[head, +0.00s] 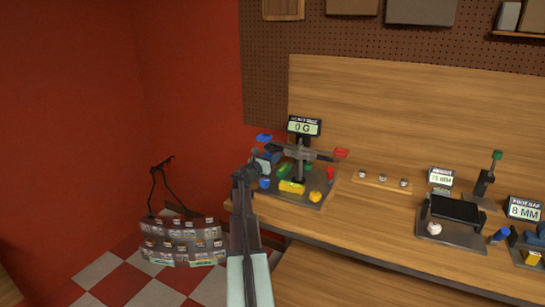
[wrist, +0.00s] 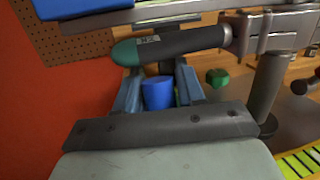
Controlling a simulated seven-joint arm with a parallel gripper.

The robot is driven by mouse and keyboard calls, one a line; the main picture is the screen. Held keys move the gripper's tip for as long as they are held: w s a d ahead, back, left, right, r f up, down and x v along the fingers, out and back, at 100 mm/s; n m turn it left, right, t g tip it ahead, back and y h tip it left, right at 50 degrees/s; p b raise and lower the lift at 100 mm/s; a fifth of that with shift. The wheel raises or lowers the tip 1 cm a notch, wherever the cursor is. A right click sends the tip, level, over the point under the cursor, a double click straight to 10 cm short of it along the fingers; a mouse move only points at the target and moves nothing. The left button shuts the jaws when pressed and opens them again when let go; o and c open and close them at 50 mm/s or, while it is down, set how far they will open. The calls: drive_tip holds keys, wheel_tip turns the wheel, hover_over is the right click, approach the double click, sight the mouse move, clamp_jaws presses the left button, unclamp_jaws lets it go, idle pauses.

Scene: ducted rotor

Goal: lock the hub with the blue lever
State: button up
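My gripper (wrist: 158,85) shows in the wrist view with its two blue-grey fingers apart. A blue cylindrical knob (wrist: 158,93) shows in the gap between them; it may be the blue lever, and I cannot tell whether the fingers touch it. A blue knob (head: 265,183) also shows on the left of the rotor stand's base in the head view. My gripper (head: 262,162) is at the stand's left side there, partly hidden by my arm. The hub (head: 299,153) sits on the grey post, with crossed arms carrying a blue block (head: 264,138) and a red block (head: 341,153).
A dark, teal-tipped bar (wrist: 170,46) crosses just above the fingers in the wrist view. Green, yellow and red pieces stand on the base, including a yellow block (head: 292,187). A display (head: 305,128) reads 0 G. Other fixtures (head: 455,210) stand to the right.

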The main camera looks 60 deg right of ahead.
drive_tip(key=shift+o, duration=1.3)
drive_tip(key=v, duration=1.3)
drive_tip(key=shift+a, duration=0.45)
drive_tip(key=w+r, duration=0.2)
drive_tip(key=w, duration=0.8)
drive_tip(key=s+d+m+g+y, duration=0.1)
drive_tip(key=s+d+g, duration=0.1)
drive_tip(key=s+d, duration=0.1)
drive_tip(key=s+d+f+m+g+y, duration=0.1)
drive_tip(key=s+d+g, duration=0.1)
drive_tip(key=s+d, duration=0.2)
drive_tip(key=s+d+m+g+y, duration=0.1)
drive_tip(key=s+d+g+y, duration=0.1)
drive_tip(key=s+d, duration=0.2)
drive_tip(key=shift+s+d+f, duration=0.2)
drive_tip(key=shift+s+f, duration=0.15)
drive_tip(key=shift+s, duration=0.25)
